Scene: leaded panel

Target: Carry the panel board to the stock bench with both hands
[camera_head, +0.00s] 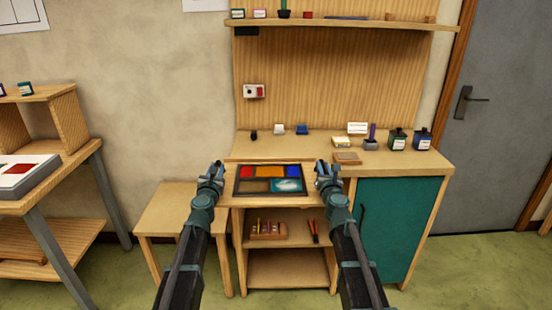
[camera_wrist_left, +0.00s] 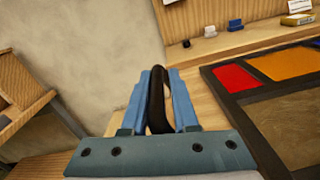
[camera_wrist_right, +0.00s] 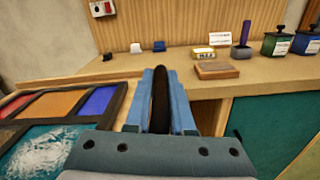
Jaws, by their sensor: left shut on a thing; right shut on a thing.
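The panel board (camera_head: 270,178) is a dark-framed rectangle with red, orange and blue panes along its far row and brown and whitish-blue panes nearer. It lies flat at the front of the wooden workbench (camera_head: 290,146); whether it rests there or hangs just above is unclear. My left gripper (camera_head: 216,169) is shut at the board's left side, on a black handle (camera_wrist_left: 156,108). My right gripper (camera_head: 325,168) is shut at the right side, on another black handle (camera_wrist_right: 160,100). I cannot tell which bench is the stock bench.
A grey-legged table (camera_head: 70,165) at the left carries a white slab with red patches. A low wooden table (camera_head: 180,205) stands left of the workbench. Bottles (camera_head: 398,140), small blocks and a wooden block (camera_head: 347,158) sit on the workbench. A teal cabinet (camera_head: 395,225) is below right.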

